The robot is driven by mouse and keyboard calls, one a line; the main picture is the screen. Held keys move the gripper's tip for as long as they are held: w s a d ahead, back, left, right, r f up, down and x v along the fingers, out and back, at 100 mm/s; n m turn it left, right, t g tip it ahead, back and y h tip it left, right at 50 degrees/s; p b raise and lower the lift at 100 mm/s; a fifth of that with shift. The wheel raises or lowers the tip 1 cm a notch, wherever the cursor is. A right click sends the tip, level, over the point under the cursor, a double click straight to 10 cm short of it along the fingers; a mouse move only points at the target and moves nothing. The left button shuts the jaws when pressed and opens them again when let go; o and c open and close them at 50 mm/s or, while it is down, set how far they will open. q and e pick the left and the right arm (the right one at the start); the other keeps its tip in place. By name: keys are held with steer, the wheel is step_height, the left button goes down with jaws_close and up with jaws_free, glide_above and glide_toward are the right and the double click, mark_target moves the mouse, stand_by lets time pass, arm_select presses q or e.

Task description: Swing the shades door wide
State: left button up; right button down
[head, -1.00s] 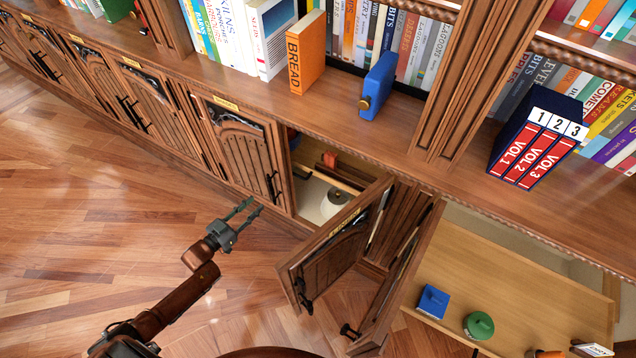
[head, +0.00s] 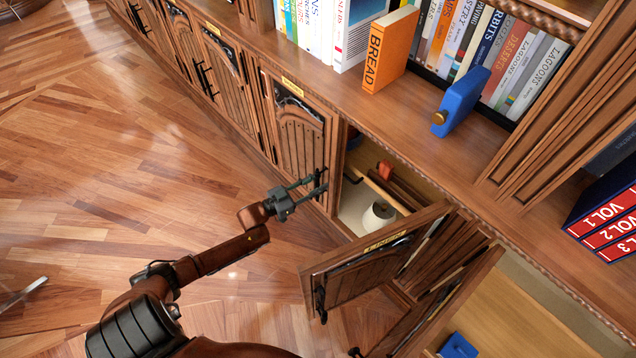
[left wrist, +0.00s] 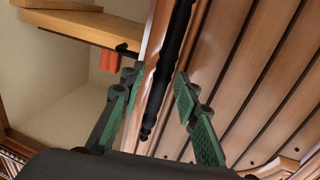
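A closed-looking carved wooden door (head: 300,140) has a plate (head: 292,87) too small to read. Its dark upright bar handle (head: 325,183) is at the right edge. My left gripper (head: 317,182) is at this handle. In the left wrist view the open fingers (left wrist: 160,85) stand either side of the dark handle (left wrist: 168,65), with gaps visible. I cannot tell from the plates which door is the shades door. Another door (head: 365,270) to the right stands swung open. Between them the cabinet shows a white cone-shaped item (head: 378,215). My right gripper is not in view.
A further open door (head: 445,305) stands beyond the first open one, near an open drawer (head: 510,310) holding a blue item (head: 458,345). An orange BREAD book (head: 390,50) and a blue flask-like item (head: 460,102) stand on the ledge.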

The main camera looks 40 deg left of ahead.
arm_select(q)
steer(key=shift+c, duration=0.3)
jaws_close()
stand_by(0.4)
